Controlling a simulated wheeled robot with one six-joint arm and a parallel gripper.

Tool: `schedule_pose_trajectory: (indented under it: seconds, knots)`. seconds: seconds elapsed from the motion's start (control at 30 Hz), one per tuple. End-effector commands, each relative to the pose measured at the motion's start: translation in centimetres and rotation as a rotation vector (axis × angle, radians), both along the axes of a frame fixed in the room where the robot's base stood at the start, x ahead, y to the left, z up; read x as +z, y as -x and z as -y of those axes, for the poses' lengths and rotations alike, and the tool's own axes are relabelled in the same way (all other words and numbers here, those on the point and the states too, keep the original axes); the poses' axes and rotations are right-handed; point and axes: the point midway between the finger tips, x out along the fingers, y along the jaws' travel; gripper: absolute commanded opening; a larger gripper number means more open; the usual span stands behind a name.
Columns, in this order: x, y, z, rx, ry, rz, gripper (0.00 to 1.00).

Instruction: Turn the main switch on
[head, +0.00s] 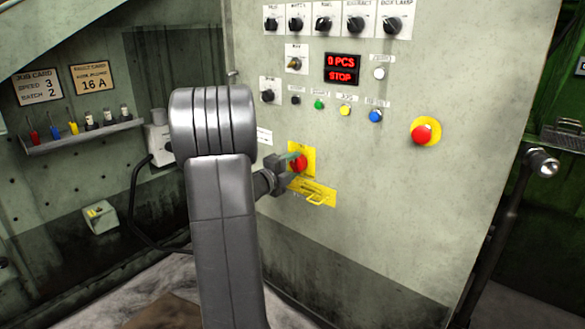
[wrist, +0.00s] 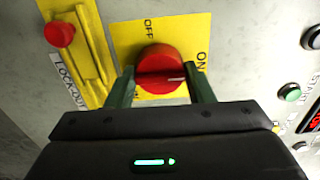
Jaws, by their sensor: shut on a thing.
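The main switch is a red rotary knob (wrist: 160,62) on a yellow plate (wrist: 125,35) with OFF at its top and ON at its right in the wrist view. A white mark on the knob points right, toward the ON side. In the head view the knob (head: 300,162) sits low on the grey panel. My gripper (wrist: 160,77) is shut on the knob, with one green finger at each side of its grip bar. In the head view my gripper (head: 284,166) reaches the knob from the left, and my arm hides some of the panel beside it.
Below the switch is a yellow lockout piece (head: 313,191), with a red knob (wrist: 60,34) at one end in the wrist view. A lit display (head: 342,69) reads 0 PCS, STOP. Several buttons and selectors surround it. A red emergency stop (head: 425,131) is at right.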

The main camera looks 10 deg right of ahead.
Motion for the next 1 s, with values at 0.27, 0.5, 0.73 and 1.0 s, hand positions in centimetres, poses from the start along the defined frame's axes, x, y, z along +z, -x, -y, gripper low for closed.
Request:
schedule_pose_trajectory:
  seconds: [0.27, 0.5, 0.73, 1.0]
  knots:
    - [-0.1, 0.0, 0.0, -0.001, -0.001, -0.001, 0.65]
    - [0.0, 0.0, 0.0, 0.000, -0.001, -0.001, 0.69]
    - [0.2, 0.8, -1.2, 0.003, 0.000, -0.002, 0.69]
    - [0.3, 4.4, -5.9, 0.005, 0.000, -0.003, 0.69]
